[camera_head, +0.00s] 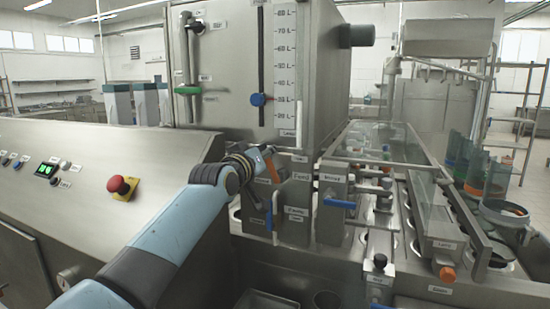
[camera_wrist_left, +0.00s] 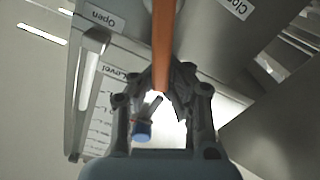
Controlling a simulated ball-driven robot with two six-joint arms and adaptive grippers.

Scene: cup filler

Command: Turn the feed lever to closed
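The feed lever (camera_wrist_left: 163,45) is an orange bar. In the left wrist view it comes down from the top edge between an "Open" label on the left and a partly cut-off "Clo..." label on the right. My left gripper (camera_wrist_left: 167,82) has its fingertips drawn in on both sides of the lever's end and appears to grip it. In the head view the orange lever (camera_head: 272,168) shows just beyond my left gripper (camera_head: 264,155), in front of the steel tank. The lever's pivot is partly hidden. My right gripper is in neither view.
A steel tank (camera_head: 230,60) with a level scale stands behind. A blue-handled lever (camera_head: 269,214) and a blue horizontal handle (camera_head: 340,203) are close by. A red emergency button (camera_head: 123,186) sits on the left panel. The conveyor (camera_head: 400,150) runs at right.

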